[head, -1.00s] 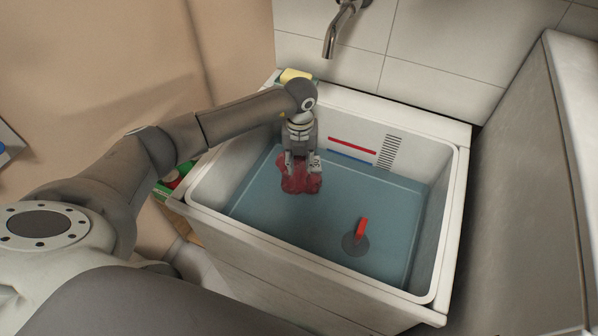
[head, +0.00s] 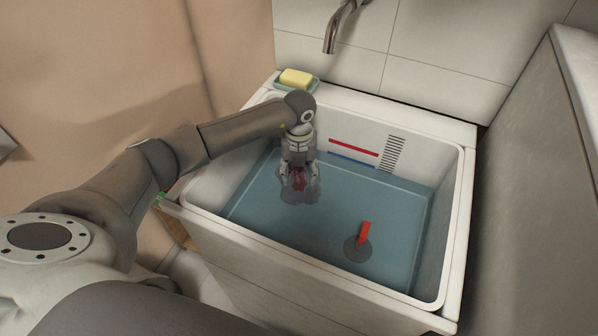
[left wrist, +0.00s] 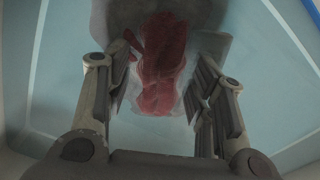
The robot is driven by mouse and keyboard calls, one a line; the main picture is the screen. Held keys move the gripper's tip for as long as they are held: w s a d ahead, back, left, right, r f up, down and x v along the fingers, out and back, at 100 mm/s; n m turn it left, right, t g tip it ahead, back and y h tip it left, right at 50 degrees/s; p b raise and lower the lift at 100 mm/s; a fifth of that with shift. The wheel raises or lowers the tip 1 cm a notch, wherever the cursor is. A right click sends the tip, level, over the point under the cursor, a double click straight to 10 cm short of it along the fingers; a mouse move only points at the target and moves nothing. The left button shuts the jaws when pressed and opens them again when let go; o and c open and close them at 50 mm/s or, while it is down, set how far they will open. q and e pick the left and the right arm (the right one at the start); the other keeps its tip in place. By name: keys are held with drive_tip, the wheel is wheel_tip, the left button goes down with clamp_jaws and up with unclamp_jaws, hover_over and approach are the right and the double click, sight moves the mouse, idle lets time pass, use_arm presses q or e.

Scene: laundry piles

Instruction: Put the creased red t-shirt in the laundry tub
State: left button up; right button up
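The red t-shirt (head: 299,179) is a small crumpled bundle in the water inside the white laundry tub (head: 455,225). It is partly hidden by my left gripper (head: 299,182), which points down into the tub near its back left. In the left wrist view the t-shirt (left wrist: 160,75) lies below and between the fingers of my left gripper (left wrist: 160,98). The fingers stand apart, with a gap on each side of the cloth. A dark grey patch surrounds the cloth. My right gripper is not in view.
A red plug handle (head: 364,232) stands on a dark drain disc in the tub. Yellow soap (head: 296,78) sits on a dish at the tub's back left corner. A metal tap (head: 338,28) hangs over the back. Open water lies to the right of the gripper.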

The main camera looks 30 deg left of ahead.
sight(299, 172)
use_arm(q)
wheel_tip(299, 172, up, 12)
drive_tip(key=shift+r, duration=0.2)
idle(0.4)
